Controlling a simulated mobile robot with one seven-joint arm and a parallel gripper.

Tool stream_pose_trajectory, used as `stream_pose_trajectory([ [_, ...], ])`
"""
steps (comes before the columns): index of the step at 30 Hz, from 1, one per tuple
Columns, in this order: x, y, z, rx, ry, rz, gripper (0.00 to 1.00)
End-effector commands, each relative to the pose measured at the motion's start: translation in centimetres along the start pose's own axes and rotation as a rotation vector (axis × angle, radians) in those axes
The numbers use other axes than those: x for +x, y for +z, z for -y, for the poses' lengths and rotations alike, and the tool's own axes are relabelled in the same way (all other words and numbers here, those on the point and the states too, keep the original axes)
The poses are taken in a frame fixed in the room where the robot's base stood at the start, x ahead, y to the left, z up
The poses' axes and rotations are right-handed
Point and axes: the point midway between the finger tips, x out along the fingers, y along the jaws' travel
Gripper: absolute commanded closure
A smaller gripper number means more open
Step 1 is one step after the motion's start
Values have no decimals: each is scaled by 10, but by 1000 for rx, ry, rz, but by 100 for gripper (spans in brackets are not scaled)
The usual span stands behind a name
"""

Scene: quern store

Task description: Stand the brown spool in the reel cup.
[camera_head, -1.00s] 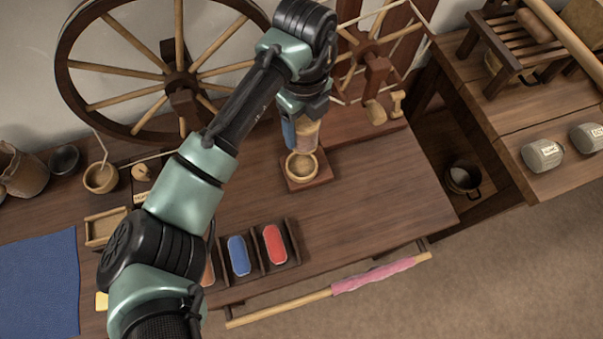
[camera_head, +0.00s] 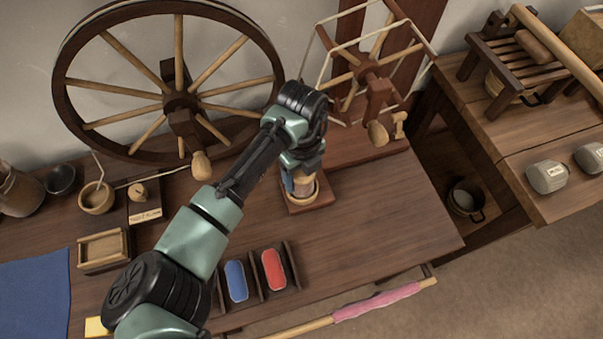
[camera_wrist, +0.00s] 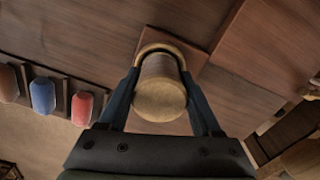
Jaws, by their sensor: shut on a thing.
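The brown spool (camera_wrist: 160,92) is between the two fingers of my gripper (camera_wrist: 160,82), its round pale wooden end facing the wrist camera. In the head view the spool (camera_head: 307,185) is upright or nearly so, with my gripper (camera_head: 302,184) shut on it from above. The reel cup (camera_head: 305,203) is a round wooden cup on a small square base on the bench. The spool's lower end appears inside the cup's rim (camera_wrist: 152,46). Whether it rests on the cup's floor is hidden.
A rack (camera_head: 258,291) with a blue piece (camera_head: 236,281) and a red piece (camera_head: 273,269) stands near the bench's front edge. A large spinning wheel (camera_head: 180,103) and a skein winder (camera_head: 368,80) stand behind. The bench right of the cup is clear.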

Motion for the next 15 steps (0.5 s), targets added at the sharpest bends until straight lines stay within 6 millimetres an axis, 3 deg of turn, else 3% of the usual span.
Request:
stream_pose_trajectory([
  [9, 7, 0, 0, 0, -1, -1, 91],
  [10, 7, 0, 0, 0, -1, -1, 33],
  [15, 6, 0, 0, 0, 0, -1, 4],
])
